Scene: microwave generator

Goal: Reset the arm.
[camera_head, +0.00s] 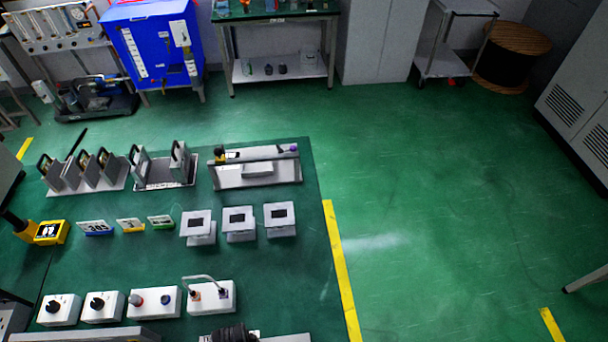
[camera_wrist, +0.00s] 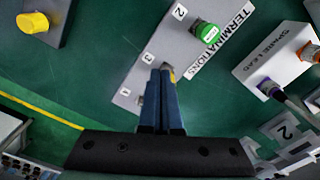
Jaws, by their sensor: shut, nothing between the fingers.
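My gripper (camera_wrist: 163,72) shows in the wrist view with its two blue fingers together and nothing between them. The fingers point at a grey plate labelled TERMINATIONS (camera_wrist: 181,50), and overlap part of it in the picture. I cannot tell whether they touch it. A green cap (camera_wrist: 205,31) sits by the number 2 on that plate. I cannot make out my gripper in the head view.
A white SPARE LEAD box (camera_wrist: 265,58) is right of the fingers; its cable loop shows in the head view (camera_head: 210,297). A yellow knob (camera_wrist: 33,22) is at upper left. The green bench (camera_head: 120,260) holds boxes and displays (camera_head: 280,219).

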